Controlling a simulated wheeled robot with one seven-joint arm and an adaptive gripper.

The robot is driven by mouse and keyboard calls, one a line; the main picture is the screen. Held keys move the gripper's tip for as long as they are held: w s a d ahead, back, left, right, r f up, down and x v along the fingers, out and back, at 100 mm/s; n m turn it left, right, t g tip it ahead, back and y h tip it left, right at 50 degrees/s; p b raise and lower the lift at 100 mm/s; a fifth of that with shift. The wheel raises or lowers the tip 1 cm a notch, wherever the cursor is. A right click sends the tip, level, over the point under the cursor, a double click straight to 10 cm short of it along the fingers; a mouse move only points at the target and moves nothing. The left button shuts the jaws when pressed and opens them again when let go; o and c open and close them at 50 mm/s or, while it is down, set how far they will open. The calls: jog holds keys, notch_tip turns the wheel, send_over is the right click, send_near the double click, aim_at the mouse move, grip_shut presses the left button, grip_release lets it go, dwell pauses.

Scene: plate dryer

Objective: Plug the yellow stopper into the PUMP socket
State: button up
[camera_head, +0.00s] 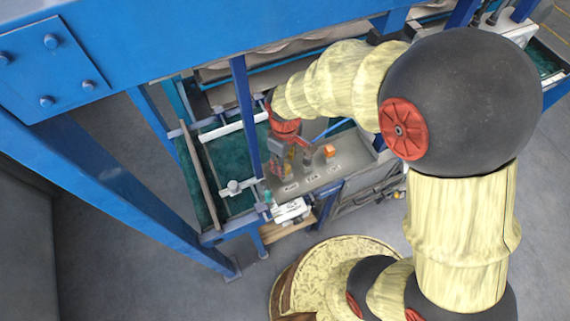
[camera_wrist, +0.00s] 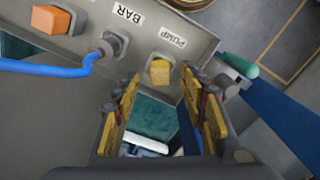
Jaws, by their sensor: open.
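The yellow stopper (camera_wrist: 160,72) sits at the grey socket under the PUMP label (camera_wrist: 172,38) in the wrist view. I cannot tell how deep it sits. In the head view it is hidden by my gripper. My gripper (camera_wrist: 161,88) is open and empty. Its two yellow-padded fingers stand apart, left and right of the stopper, with the stopper just beyond the gap between their tips. My gripper also shows over the left end of the grey panel (camera_head: 320,180) in the head view.
A blue cable (camera_wrist: 45,69) ends in a grey plug (camera_wrist: 106,48) at the BAR socket, left of PUMP. An orange block (camera_wrist: 52,20) sits farther left. A teal-tipped part (camera_wrist: 241,66) and a blue beam (camera_wrist: 285,120) lie to the right. A blue post (camera_head: 245,115) stands near my gripper.

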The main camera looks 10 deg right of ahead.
notch_tip(320, 180, up, 10)
jog(key=shift+f, duration=0.2)
dwell(0.8)
jog(key=s+d+r+m+t+b, duration=0.2)
jog(key=s+d+m+t+b, duration=0.3)
jog(key=s+d+m+b, duration=0.4)
jog(key=s+d+b, duration=0.3)
jog(key=b, duration=0.2)
jog(key=shift+s+t, duration=0.15)
jog(key=shift+t, duration=0.15)
